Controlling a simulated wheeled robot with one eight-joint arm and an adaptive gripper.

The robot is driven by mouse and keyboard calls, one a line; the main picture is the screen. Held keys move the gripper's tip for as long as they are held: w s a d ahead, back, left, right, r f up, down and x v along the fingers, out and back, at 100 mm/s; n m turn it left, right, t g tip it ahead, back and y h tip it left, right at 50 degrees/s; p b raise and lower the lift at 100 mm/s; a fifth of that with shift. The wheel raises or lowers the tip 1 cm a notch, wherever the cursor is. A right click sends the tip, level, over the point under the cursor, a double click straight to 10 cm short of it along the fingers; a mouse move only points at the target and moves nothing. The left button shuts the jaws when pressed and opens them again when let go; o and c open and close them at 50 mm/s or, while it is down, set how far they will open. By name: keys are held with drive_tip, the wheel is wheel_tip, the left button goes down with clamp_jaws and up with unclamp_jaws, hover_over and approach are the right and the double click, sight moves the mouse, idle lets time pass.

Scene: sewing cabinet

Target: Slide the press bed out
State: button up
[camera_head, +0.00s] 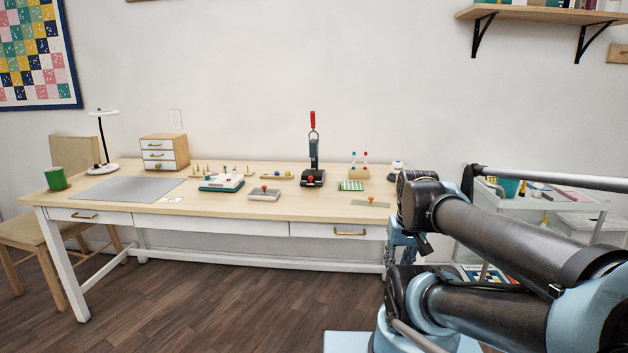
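A hand press (313,155) stands upright on the long table, right of its middle and towards the back. It has a dark column and a raised lever with a red grip (312,121). At its foot is the dark press bed (312,177), with a small red knob at its front. The bed appears to sit in under the column. Several parts of my arm fill the lower right of the picture, well apart from the press. I cannot make out my gripper or its fingers.
The wooden table (240,207) also bears a grey mat (130,188), a white and green box (221,182), a knobbed block (264,194), a green dotted pad (351,186) and a small rack (360,172). A white cart (577,206) stands right. Floor before the table is clear.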

drive_tip(key=w+a+r+n+t+y, duration=0.1)
drive_tip(key=w+a+r+n+y, duration=0.2)
drive_tip(key=w, duration=0.4)
drive_tip(key=w+a+r+t+y, duration=0.1)
drive_tip(key=w+a+r, duration=0.25)
drive_tip(key=w, duration=0.45)
drive_tip(key=w+a+r+n+t+y, duration=0.2)
drive_tip(key=w+a, duration=0.2)
drive_tip(key=w, duration=0.3)
drive_tip(key=n+t+y, duration=0.3)
drive_tip(key=t, duration=0.1)
approach(312, 175)
drive_tip(key=shift+g, duration=0.3)
drive_tip(key=a+f, duration=0.1)
drive_tip(key=w+a, duration=0.1)
drive_tip(key=a, duration=0.1)
drive_tip(key=w+a+f, duration=0.1)
drive_tip(key=a, duration=0.1)
drive_tip(key=shift+w+f, duration=0.15)
drive_tip(key=shift+f, duration=0.15)
drive_tip(key=shift+c, duration=0.2)
clamp_jaws()
